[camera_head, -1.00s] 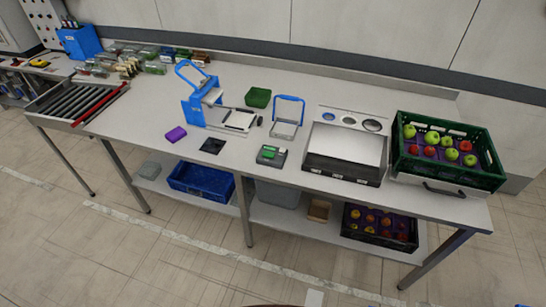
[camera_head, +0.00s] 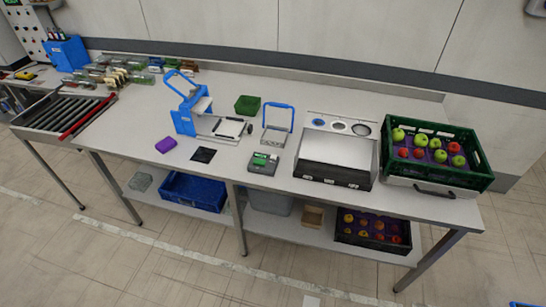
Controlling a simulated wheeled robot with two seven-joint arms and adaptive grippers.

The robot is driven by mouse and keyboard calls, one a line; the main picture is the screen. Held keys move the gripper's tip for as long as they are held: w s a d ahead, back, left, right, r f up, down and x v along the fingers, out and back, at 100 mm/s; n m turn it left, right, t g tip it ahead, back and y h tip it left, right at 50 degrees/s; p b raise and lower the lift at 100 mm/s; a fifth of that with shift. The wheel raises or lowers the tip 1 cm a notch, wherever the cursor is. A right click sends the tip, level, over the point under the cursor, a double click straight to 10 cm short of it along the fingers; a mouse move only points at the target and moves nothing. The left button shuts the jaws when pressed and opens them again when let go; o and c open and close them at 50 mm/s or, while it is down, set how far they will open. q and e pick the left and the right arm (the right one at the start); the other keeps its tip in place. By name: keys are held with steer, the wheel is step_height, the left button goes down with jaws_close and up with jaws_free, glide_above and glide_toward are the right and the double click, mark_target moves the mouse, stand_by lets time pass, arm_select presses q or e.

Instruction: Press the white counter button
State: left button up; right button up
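A small grey device with a green top (camera_head: 263,163) sits near the front edge of the long grey counter (camera_head: 330,197), around its middle. It may be the counter device. A white button cannot be made out on it at this size. Neither of my grippers can be made out in the head view.
Left of the device lie a black pad (camera_head: 203,155), a purple block (camera_head: 166,145) and a blue press (camera_head: 190,110). Behind it stand a green bin (camera_head: 247,105) and a blue-handled frame (camera_head: 277,128). Right are a silver-topped machine (camera_head: 338,149) and a green crate (camera_head: 478,181) of apples.

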steer(key=shift+d, duration=0.25)
steer(key=c, duration=1.4)
steer(key=shift+a, duration=0.3)
jaws_close()
steer(key=shift+d, duration=0.3)
